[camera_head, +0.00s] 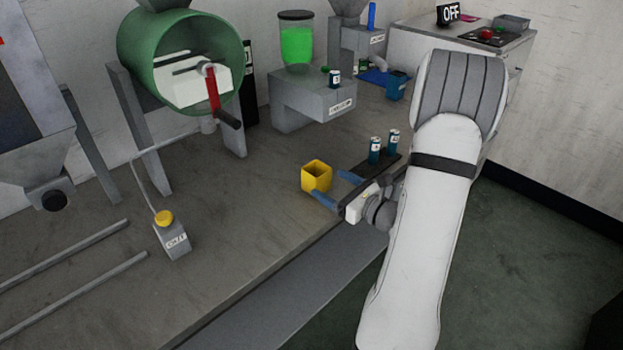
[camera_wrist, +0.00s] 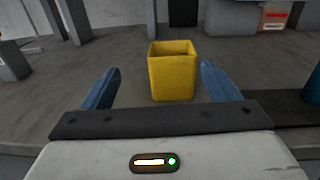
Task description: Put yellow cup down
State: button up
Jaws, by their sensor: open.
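The yellow cup (camera_head: 316,178) stands upright on the grey bench (camera_head: 240,225), near its front edge. It is square and open at the top. My gripper (camera_head: 335,188) is open, with its blue fingers pointing at the cup from the front right. In the wrist view the yellow cup (camera_wrist: 172,72) stands ahead, between and slightly beyond the two blue fingertips of my gripper (camera_wrist: 160,78). Gaps show on both sides, so neither finger touches it.
Two blue cylinders (camera_head: 375,150) stand on a dark strip (camera_head: 390,165) right of the cup. A grey block machine (camera_head: 312,95) stands behind it. A small box with a yellow button (camera_head: 172,235) stands at the left. The bench between box and cup is clear.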

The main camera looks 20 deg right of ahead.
aim_at(324, 175)
jog(key=shift+w+d+f+m+h, duration=0.2)
jog(key=shift+w+d+m+h, duration=0.1)
jog(key=shift+d, duration=0.1)
jog(key=x, duration=0.7)
jog(key=shift+w+d+r, duration=0.1)
jog(key=shift+w+r, duration=0.1)
jog(key=shift+w, duration=0.05)
jog(key=shift+c, duration=0.5)
jog(key=shift+r, duration=0.1)
jog(key=c, duration=1)
